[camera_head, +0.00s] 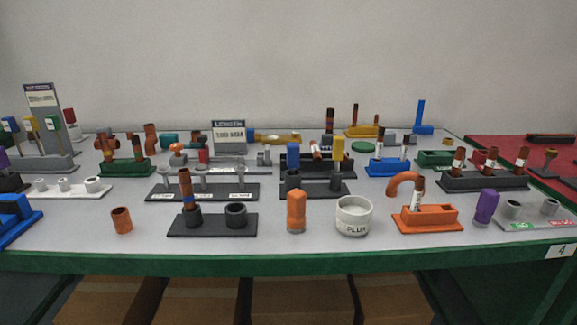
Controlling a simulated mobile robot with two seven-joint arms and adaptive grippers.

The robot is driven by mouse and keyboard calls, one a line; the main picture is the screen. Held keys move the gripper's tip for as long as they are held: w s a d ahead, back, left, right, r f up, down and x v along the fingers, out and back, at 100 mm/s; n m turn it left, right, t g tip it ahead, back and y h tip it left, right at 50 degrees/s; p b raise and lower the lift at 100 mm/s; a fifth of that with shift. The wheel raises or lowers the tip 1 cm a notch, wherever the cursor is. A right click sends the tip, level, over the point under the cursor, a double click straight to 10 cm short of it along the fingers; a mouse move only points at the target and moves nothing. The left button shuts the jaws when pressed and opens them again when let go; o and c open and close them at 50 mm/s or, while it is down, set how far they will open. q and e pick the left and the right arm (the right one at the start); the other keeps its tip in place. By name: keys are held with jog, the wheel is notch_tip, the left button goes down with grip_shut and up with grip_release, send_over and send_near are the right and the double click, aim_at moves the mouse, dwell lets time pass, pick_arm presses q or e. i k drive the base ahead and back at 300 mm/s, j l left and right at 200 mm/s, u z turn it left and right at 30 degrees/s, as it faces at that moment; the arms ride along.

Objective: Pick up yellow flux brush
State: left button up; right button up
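A yellow-handled upright piece (338,149), which looks like the yellow flux brush, stands in a dark holder (318,188) in the middle of the table. A white pot marked FLUX (353,216) sits near the front edge. Neither of my grippers is in view.
The grey table (268,248) has a green front edge and is crowded with stands and copper fittings. An orange cylinder (296,212) and an orange stand (426,219) flank the pot. A purple cylinder (486,206) stands at right. A red surface lies at the far right.

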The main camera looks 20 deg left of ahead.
aim_at(338, 142)
jog(key=i+l, duration=0.4)
jog(key=l, duration=0.25)
jog(key=i+l+u, duration=0.1)
jog(key=l, duration=0.2)
jog(key=i, duration=0.05)
